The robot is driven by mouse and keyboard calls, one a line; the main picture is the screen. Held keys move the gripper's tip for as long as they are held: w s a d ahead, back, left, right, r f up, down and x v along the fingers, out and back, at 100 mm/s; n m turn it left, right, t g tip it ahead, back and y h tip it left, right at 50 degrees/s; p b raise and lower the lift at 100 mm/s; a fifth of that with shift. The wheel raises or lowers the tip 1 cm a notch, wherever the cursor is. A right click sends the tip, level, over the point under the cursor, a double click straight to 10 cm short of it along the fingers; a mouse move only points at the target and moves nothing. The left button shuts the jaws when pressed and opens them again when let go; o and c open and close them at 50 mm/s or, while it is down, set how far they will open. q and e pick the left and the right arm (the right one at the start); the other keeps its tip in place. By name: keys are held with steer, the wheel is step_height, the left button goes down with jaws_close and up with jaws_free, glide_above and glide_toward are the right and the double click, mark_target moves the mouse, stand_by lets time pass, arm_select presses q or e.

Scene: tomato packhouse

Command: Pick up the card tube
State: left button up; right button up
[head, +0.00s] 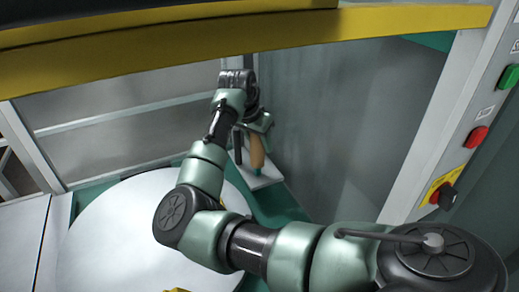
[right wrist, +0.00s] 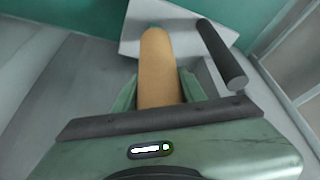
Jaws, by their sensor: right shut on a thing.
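The card tube (head: 257,150) is a plain brown cylinder, roughly upright. In the right wrist view the card tube (right wrist: 158,62) runs between the two green fingers of my right gripper (right wrist: 158,92), which is shut on it. In the head view my right gripper (head: 260,122) is at the tube's upper part, and the arm hides some of it. The tube's lower end is at a white base (head: 264,181); I cannot tell whether it touches it. My left gripper is not in view.
A dark grey cylinder (right wrist: 222,55) stands close beside the tube on the white base. A large round white table (head: 110,235) lies to the left. A yellow beam (head: 250,35) crosses above. A grey wall panel and a post with green and red buttons (head: 476,137) are at right.

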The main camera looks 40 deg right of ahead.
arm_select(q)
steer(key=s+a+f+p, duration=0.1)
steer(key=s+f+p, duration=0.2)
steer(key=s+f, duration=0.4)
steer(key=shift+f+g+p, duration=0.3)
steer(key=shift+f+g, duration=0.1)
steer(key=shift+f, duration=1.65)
arm_select(e)
step_height(320, 180, up, 14)
steer(key=shift+f, duration=0.15)
